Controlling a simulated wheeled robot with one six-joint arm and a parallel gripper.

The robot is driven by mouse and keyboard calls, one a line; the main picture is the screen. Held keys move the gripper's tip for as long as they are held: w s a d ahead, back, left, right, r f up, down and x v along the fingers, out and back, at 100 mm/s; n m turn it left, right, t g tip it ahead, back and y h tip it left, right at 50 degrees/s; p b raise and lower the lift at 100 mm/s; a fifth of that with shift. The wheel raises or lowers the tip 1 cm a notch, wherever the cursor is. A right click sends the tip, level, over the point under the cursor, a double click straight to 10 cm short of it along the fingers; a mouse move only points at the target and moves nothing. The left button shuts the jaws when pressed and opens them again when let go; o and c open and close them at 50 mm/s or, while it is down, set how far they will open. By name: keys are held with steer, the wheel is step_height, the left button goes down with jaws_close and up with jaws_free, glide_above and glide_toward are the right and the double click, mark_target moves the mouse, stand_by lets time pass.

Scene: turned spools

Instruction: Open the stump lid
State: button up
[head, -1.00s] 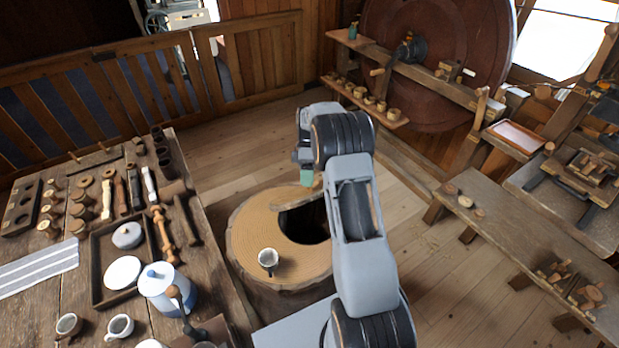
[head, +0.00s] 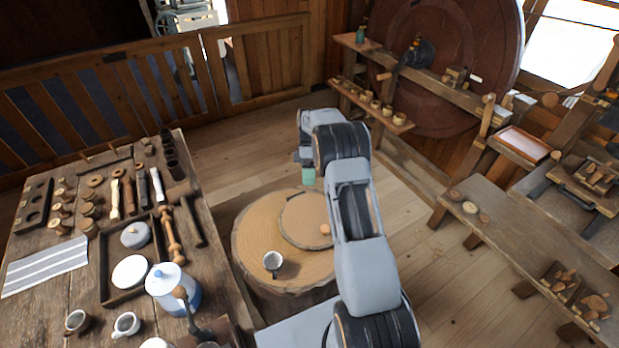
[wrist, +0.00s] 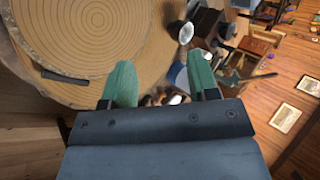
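The stump (head: 262,215) stands on the floor right of the bench, with a ringed top. Its round lid (head: 300,212) lies flat on the top, and no dark opening shows; my arm covers its right edge. A small pale round piece (head: 325,229) shows on the lid. In the wrist view, the lid (wrist: 85,35) fills the upper left, with a dark bar (wrist: 65,76) near its edge. My gripper (head: 308,175) is above the stump's far side. In the wrist view, its green fingers (wrist: 163,78) are apart with nothing held between them.
The left workbench (head: 75,290) holds a blue-white pot (head: 170,285), cups and turned pieces. A low bench (head: 500,222) stands at right. Floor behind the stump is clear.

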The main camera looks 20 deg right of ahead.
steer(key=shift+o, duration=0.3)
steer(key=shift+r, duration=0.1)
steer(key=s+a+r+b, duration=0.2)
steer(key=s+r+b, duration=0.4)
steer(key=s+r, duration=0.6)
steer(key=shift+s+r, duration=0.4)
steer(key=shift+s, duration=0.55)
steer(key=shift+a, duration=0.15)
